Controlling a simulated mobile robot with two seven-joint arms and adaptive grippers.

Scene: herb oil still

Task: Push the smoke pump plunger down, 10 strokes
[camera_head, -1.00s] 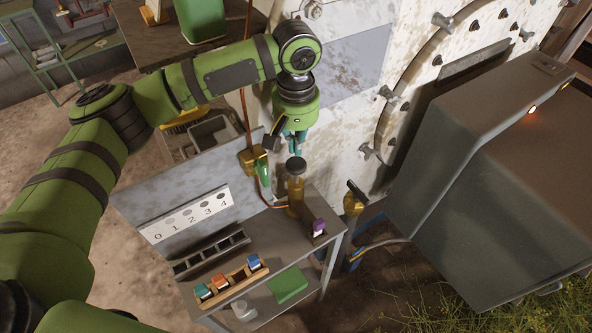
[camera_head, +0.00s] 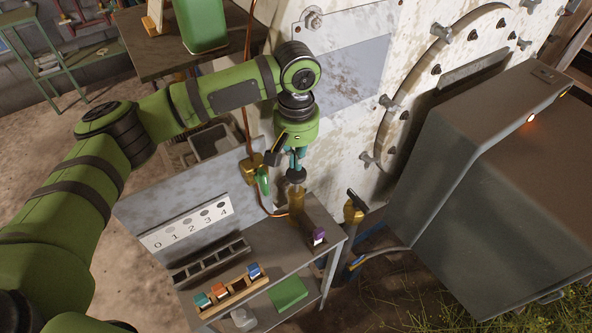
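The smoke pump (camera_head: 296,205) is an amber upright cylinder near the right end of the small grey bench. Its dark round plunger knob (camera_head: 296,175) sits low, close above the cylinder. My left gripper (camera_head: 297,166) comes from above and points down, with its teal fingers close together and looking shut. The fingertips meet the top of the knob or hover just over it; the contact itself is too small to be sure of. Nothing shows between the fingers. My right gripper is not in view.
A brass valve with a green handle (camera_head: 263,182) is close left of the fingers. A large pale tank wall (camera_head: 345,130) stands behind.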

